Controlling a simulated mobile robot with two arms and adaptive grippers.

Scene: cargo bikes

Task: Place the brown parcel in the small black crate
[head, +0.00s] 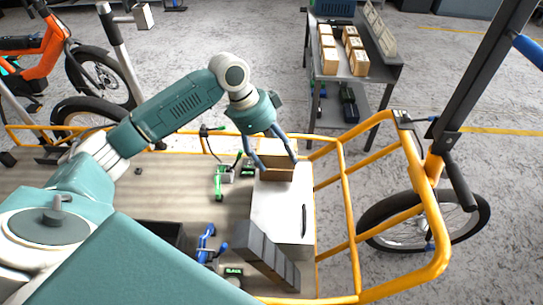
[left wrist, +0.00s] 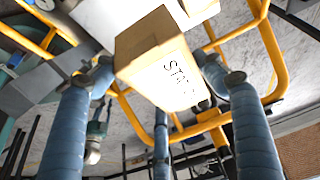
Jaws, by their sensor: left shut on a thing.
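My left gripper (head: 275,157) is shut on the brown parcel (head: 277,174), with its blue fingers on either side of it. In the head view the parcel appears at the far end of a white box (head: 272,209); I cannot tell whether it touches the box. The left wrist view shows the parcel (left wrist: 158,62) tilted between the fingers, with black lettering on one face. A small black crate (head: 163,236) is on the cargo bed, left of the white box, largely hidden by my arm. My right gripper is not in view.
A yellow rail (head: 342,190) bounds the wooden cargo bed (head: 190,180). A dark grey segmented block (head: 266,254) lies against the white box. Green and blue tools (head: 220,180) lie nearby. A trolley (head: 345,72) with several small cartons stands behind, and an orange bike (head: 45,50) at left.

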